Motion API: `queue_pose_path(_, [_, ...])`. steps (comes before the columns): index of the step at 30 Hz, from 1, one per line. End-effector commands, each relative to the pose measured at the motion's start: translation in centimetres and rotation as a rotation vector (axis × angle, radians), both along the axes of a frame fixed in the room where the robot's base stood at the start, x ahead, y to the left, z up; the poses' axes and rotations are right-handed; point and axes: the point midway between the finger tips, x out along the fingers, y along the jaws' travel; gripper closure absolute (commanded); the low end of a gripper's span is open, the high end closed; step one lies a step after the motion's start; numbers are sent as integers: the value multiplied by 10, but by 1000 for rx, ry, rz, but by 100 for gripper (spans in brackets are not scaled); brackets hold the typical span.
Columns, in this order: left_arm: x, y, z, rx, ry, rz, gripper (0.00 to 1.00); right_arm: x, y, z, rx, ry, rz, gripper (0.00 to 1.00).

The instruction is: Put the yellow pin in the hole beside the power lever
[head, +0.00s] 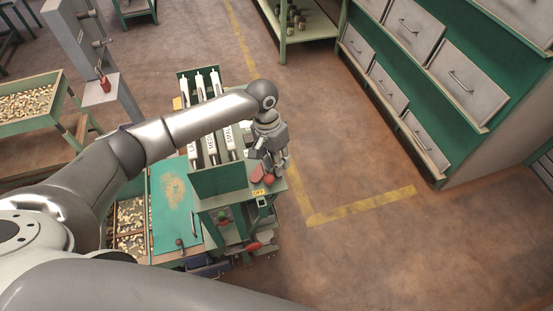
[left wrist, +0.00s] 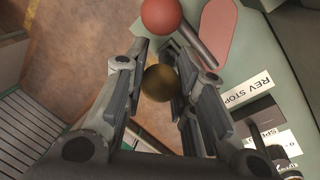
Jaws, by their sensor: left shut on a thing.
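My left gripper (head: 280,166) is over the right end of the green machine (head: 218,182). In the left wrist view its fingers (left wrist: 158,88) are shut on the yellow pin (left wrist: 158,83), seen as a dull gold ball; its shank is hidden. A lever with a red ball (left wrist: 162,15) is just ahead of the fingers, apart from the pin, beside a flat red plate (left wrist: 218,32). The red ball also shows in the head view (head: 269,180). I cannot tell whether this is the power lever. No hole can be made out. My right gripper is not in view.
Labels reading REV STOP (left wrist: 247,91) and a partly hidden SPEED (left wrist: 275,142) are on the green panel. The floor (head: 345,165) to the right is clear, with drawers (head: 402,112) beyond.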

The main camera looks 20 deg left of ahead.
Motion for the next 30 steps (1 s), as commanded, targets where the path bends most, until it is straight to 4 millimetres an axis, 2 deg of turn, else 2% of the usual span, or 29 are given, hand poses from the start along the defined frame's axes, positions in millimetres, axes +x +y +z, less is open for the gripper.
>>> queue_pose_path(13, [0, 0, -5, 0, 0, -1, 100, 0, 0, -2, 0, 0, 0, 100])
queue_pose_path(14, [0, 0, -5, 0, 0, -1, 71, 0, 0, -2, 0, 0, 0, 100])
queue_pose_path(19, [0, 0, -5, 0, 0, -1, 50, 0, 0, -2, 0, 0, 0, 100])
queue_pose_path(30, [1, 1, -2, 0, -1, -1, 50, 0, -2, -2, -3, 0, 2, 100])
